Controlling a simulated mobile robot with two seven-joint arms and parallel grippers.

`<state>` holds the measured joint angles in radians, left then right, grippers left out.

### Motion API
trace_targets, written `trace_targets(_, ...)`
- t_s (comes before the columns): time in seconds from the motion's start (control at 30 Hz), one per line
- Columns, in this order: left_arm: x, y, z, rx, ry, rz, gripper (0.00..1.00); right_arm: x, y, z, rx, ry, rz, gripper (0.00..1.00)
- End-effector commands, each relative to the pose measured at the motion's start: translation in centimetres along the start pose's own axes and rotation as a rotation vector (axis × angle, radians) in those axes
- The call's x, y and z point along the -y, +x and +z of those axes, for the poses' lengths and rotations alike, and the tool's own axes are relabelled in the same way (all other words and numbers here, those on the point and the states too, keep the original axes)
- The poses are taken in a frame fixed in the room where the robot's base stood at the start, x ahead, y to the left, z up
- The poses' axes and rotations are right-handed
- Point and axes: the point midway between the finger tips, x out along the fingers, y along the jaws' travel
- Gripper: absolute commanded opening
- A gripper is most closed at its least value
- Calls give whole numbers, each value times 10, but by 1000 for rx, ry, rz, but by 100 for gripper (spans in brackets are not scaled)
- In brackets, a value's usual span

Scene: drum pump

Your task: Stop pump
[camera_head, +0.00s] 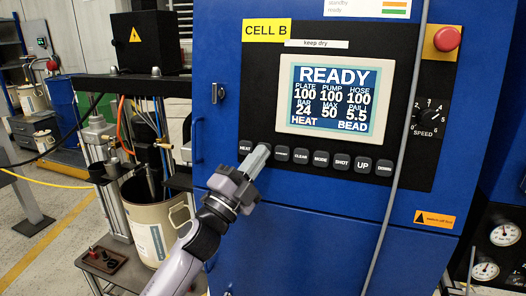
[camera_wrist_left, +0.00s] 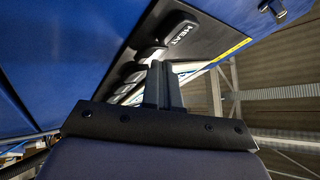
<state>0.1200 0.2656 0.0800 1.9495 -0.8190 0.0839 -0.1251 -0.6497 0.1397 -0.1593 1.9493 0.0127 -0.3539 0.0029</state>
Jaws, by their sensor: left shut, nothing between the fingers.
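The blue control cabinet (camera_head: 300,225) fills the middle of the head view. Its screen (camera_head: 328,97) reads READY, PUMP 100, BAR 24, with HEAT and BEAD at the bottom. Below it runs a row of dark buttons, including HEAT (camera_head: 245,147), CLEAR (camera_head: 301,156), MODE (camera_head: 320,159) and SHOT (camera_head: 341,162). My left gripper (camera_head: 262,152) is shut and empty, its tips at the row just right of HEAT, covering a button there. In the left wrist view the fingers (camera_wrist_left: 160,78) are beside HEAT (camera_wrist_left: 181,32); contact cannot be told. My right gripper is out of view.
A red mushroom button (camera_head: 447,38) sits on a yellow plate at the panel's upper right, above the speed dial (camera_head: 427,115). A grey cable (camera_head: 405,125) hangs down across the panel. A beige pail (camera_head: 150,222) stands under the pump frame at left.

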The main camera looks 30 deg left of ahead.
Motion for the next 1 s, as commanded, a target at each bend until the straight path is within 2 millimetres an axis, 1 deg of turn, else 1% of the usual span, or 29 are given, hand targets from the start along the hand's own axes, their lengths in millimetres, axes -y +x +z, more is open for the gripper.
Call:
trace_targets(0.23, 1, -1, 0, 1, 0, 1, 0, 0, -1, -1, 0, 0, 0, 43)
trace_targets(0.6, 9, -12, -8, 1, 0, 0, 0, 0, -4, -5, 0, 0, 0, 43)
trace_targets(0.87, 9, -12, -9, 1, -1, 0, 0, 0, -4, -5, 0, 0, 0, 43)
trace_targets(1.0, 14, -18, -13, 1, -2, 0, 0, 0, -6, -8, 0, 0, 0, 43)
